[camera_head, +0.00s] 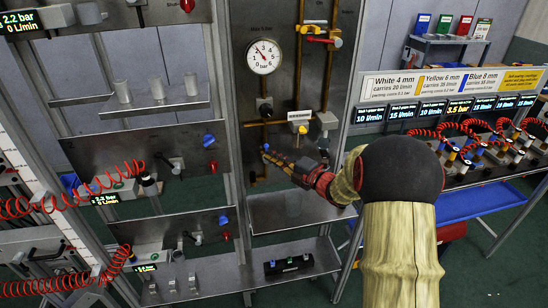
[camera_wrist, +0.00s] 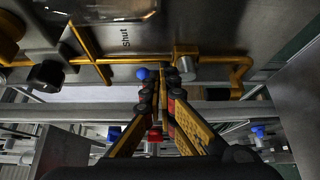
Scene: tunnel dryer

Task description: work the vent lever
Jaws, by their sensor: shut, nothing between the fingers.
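A panel (camera_head: 262,30) with a round gauge (camera_head: 264,56), yellow pipes (camera_head: 297,85) and fittings stands before my arm. My gripper (camera_head: 272,157) is shut and empty, low on this panel. A small blue knob (camera_head: 266,147) is at its tips; it also shows in the wrist view (camera_wrist: 141,74), just left of the fingertips (camera_wrist: 157,78). I cannot tell whether they touch. The wrist view shows the word "Shut" (camera_wrist: 125,37) on the panel and a yellow pipe (camera_wrist: 88,48). I see no label that names the vent lever, so I cannot tell which handle it is.
A red handle (camera_head: 334,39) is at the panel's upper right, and a black knob (camera_head: 265,108) is left of centre. A shelf (camera_head: 330,258) runs below. Left panels carry red coiled hoses (camera_head: 110,180). A sloped table with displays (camera_head: 460,105) stands at right.

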